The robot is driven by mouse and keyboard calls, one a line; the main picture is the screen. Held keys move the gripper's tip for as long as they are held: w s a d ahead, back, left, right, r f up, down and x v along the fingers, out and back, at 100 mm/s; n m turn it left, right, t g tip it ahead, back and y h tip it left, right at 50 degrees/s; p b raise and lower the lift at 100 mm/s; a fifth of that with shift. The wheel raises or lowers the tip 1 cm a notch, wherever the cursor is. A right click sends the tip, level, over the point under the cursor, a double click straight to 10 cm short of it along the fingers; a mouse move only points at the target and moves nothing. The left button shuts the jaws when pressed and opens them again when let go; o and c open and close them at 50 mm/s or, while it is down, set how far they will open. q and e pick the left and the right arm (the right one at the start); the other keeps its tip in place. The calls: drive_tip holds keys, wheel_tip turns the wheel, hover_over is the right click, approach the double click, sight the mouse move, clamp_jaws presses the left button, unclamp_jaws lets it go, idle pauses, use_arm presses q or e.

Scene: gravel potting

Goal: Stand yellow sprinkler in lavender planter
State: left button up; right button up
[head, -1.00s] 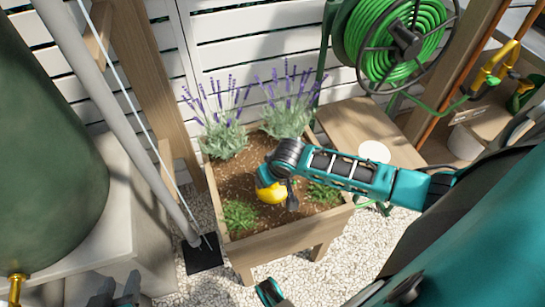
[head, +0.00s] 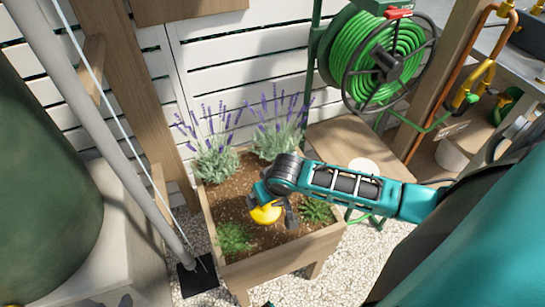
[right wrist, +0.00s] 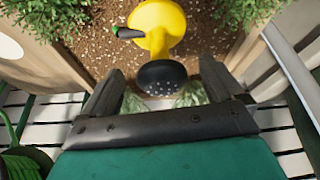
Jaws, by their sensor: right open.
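The yellow sprinkler (head: 265,213) is over the brown soil of the wooden planter (head: 285,255), which has lavender (head: 213,155) along its back. My right gripper (head: 275,208) is low over the planter, right at the sprinkler. In the right wrist view the sprinkler's yellow body (right wrist: 160,22) shows with a green-tipped black stub, and its dark speckled end (right wrist: 162,76) lies between my open fingers, with gaps on both sides. Whether its base is sunk in the soil is hidden. My left gripper does not show clearly in any view.
Small green plants (head: 233,237) grow at the planter's front corners. A green hose reel (head: 385,65) stands behind right, near a wooden bench (head: 345,140). A grey pipe (head: 110,130) and a dark green barrel (head: 40,190) are at left. White gravel (head: 345,270) surrounds the planter.

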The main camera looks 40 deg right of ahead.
drive_tip(key=p+v, duration=0.2)
drive_tip(key=v, duration=0.4)
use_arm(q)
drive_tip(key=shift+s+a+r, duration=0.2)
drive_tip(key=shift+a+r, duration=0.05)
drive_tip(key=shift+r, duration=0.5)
use_arm(e)
drive_tip(key=s+a+r+n+t+y, duration=0.2)
drive_tip(key=s+a+t, duration=0.3)
drive_tip(key=a, duration=0.4)
drive_tip(key=shift+s+n+t+y, duration=0.25)
drive_tip(key=shift+n+t+y, duration=0.35)
drive_tip(key=shift+n, duration=0.2)
drive_tip(key=shift+a, duration=0.15)
